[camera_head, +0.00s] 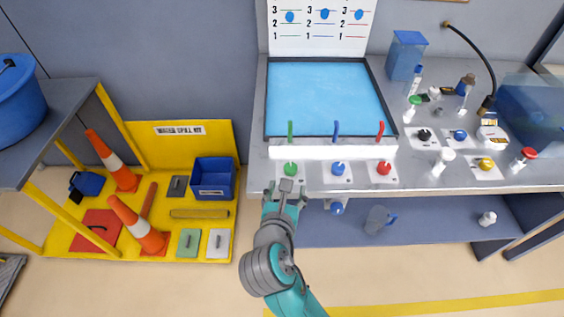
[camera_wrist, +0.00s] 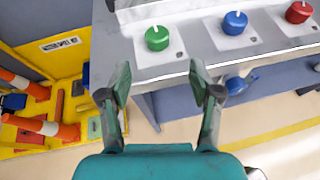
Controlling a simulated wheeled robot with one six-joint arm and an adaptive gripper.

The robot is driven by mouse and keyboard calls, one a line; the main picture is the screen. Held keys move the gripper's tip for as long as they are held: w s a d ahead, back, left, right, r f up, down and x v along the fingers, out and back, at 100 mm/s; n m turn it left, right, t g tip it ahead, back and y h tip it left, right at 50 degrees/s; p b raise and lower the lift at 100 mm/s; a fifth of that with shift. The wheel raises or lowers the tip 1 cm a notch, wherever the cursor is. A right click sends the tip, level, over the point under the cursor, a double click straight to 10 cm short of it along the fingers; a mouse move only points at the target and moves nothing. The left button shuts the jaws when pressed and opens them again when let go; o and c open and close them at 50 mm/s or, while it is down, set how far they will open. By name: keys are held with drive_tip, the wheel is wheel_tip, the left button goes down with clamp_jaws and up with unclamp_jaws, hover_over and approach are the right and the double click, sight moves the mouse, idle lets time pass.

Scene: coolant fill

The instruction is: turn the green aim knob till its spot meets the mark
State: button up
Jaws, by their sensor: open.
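The green aim knob (camera_head: 290,169) sits on a white square plate at the front edge of the bench, at the left end of a row of three knobs. It has a pale pointer on top. In the wrist view the green knob (camera_wrist: 157,38) lies ahead of my gripper, beyond and between the fingers. My gripper (camera_head: 286,192) is open and empty, just in front of the knob and apart from it. In the wrist view the two fingers (camera_wrist: 155,92) stand wide apart.
A blue knob (camera_head: 340,169) and a red knob (camera_head: 384,168) stand to the right. Behind them are a white ledge, coloured levers and a blue panel (camera_head: 325,97). Bottles and more knobs crowd the bench's right side. A yellow spill-kit stand (camera_head: 222,140) is at left.

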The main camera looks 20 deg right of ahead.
sight(289, 168)
drive_tip(key=x, duration=1)
drive_tip(key=shift+w+d+r, duration=0.1)
drive_tip(key=shift+w+r, duration=0.15)
drive_tip(key=shift+w, duration=0.3)
drive_tip(key=c, duration=1.2)
drive_tip(key=shift+o, duration=0.2)
drive_tip(key=shift+h, duration=0.6)
drive_tip(key=m+g+h, duration=0.3)
drive_tip(key=shift+w+m, duration=0.1)
drive_tip(key=shift+m, duration=0.3)
drive_tip(key=shift+m+g+h, duration=1.2)
drive_tip(key=shift+m+g, duration=1.1)
drive_tip(key=shift+g, duration=0.1)
